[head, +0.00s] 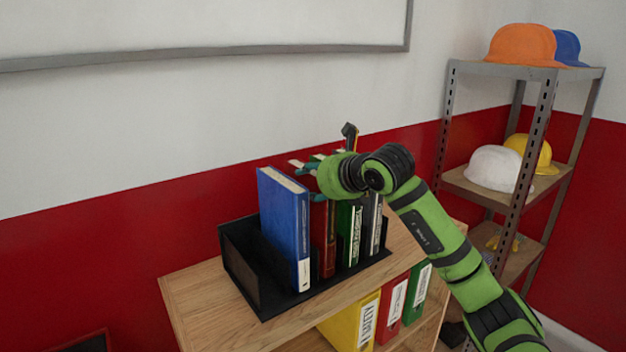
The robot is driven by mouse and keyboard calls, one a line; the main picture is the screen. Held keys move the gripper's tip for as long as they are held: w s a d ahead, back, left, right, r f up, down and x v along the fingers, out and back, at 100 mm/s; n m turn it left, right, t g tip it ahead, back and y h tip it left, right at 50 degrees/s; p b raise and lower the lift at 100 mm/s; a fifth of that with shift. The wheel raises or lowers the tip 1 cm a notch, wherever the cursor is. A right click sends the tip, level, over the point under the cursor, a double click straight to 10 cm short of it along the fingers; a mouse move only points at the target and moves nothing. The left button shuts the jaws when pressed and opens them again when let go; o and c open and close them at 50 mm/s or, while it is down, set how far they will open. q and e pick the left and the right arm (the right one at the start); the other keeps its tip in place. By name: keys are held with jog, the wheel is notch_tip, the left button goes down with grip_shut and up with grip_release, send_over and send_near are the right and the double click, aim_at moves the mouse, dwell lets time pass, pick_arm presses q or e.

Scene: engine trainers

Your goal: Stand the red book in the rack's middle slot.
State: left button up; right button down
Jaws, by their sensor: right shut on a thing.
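The black rack (243,268) stands on top of a wooden cabinet and holds several upright books. The red book (322,245) is upright in the rack between the blue book (284,225) and the green book (349,232). Its lower end is down near the rack's base; I cannot tell whether it touches it. My right gripper (312,167) is at the top of the red book, shut on it, and hides its upper edge. My left gripper is out of view.
A grey book (373,225) stands right of the green one. Yellow, red and green binders sit on the cabinet shelf (392,310) below. A metal shelf unit with helmets (495,168) stands at right. The cabinet top (195,295) is bare left of the rack.

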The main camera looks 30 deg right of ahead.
jog(key=shift+r, duration=0.15)
jog(key=c, duration=0.6)
grip_release()
jog(key=shift+s+f, duration=0.1)
jog(key=shift+f, duration=0.1)
jog(key=shift+c, duration=0.2)
jog(key=shift+r, duration=0.2)
jog(key=shift+s+b, duration=0.3)
jog(key=b+v, duration=0.3)
jog(key=v, duration=0.8)
jog(key=shift+s+b, duration=0.2)
jog(key=shift+b, duration=0.15)
